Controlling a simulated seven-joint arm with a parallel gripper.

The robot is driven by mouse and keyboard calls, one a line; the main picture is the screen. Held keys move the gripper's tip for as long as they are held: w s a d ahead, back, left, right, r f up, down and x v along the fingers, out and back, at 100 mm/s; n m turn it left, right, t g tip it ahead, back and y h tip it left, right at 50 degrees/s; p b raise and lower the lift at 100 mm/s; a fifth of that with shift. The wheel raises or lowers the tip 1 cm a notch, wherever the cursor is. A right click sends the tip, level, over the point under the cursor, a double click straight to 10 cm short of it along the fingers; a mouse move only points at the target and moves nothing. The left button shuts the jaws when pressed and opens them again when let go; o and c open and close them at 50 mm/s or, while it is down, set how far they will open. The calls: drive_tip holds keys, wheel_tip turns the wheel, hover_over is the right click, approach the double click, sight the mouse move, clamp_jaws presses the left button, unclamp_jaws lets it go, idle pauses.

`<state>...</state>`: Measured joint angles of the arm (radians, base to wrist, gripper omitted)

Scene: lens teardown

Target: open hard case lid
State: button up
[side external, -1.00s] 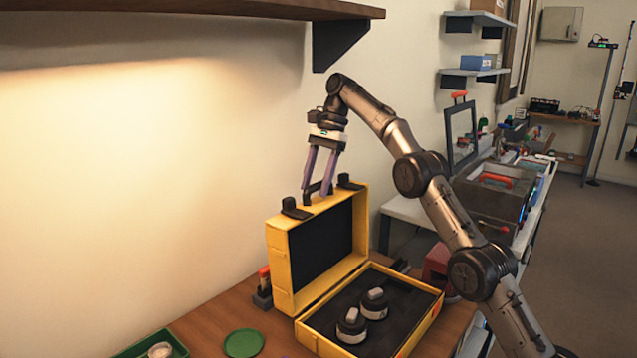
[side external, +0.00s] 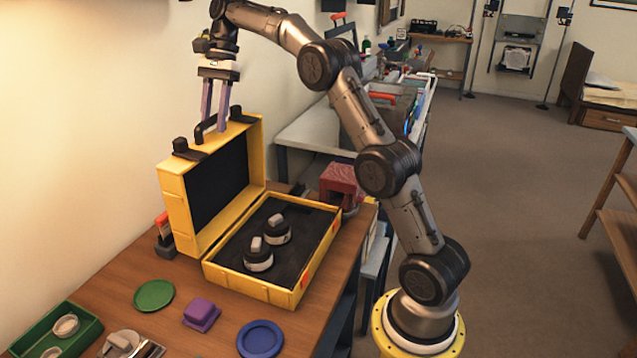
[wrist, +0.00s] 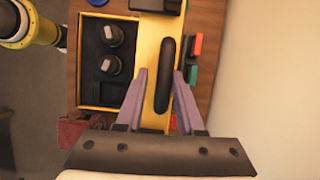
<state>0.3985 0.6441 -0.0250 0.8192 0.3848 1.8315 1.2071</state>
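The yellow hard case (side external: 262,290) stands on the wooden table with its lid (side external: 178,205) swung up, roughly upright. Two dark lens parts with light grey tops (side external: 258,257) lie in its black foam base. My gripper (side external: 213,128) is above the lid's top edge, at the black handle (side external: 207,132). In the wrist view its two purple fingers (wrist: 160,72) are spread, with the handle (wrist: 165,75) between and beyond their tips. A gap shows on both sides, so the fingers look open. Whether either finger touches the handle is not clear.
A green tray (side external: 62,340), a green dish (side external: 154,295), a purple block (side external: 202,314) and a blue dish (side external: 260,338) lie in front of the case. A red box (side external: 342,182) stands behind it. The wall is close on the left.

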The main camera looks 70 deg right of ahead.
drive_tip(key=s+f, duration=0.5)
drive_tip(key=s, duration=0.7)
drive_tip(key=s+f+t, duration=0.1)
drive_tip(key=s+f, duration=0.5)
drive_tip(key=s, duration=0.6)
drive_tip(key=shift+s, duration=0.1)
drive_tip(key=shift+r, duration=0.1)
drive_tip(key=w+d+r, duration=0.1)
drive_tip(key=d+r, duration=0.2)
drive_tip(key=r, duration=0.4)
drive_tip(key=w+d+r, duration=0.2)
drive_tip(key=d+r, duration=0.1)
drive_tip(key=r, duration=0.4)
drive_tip(key=shift+w, duration=0.15)
idle(0.8)
idle(0.5)
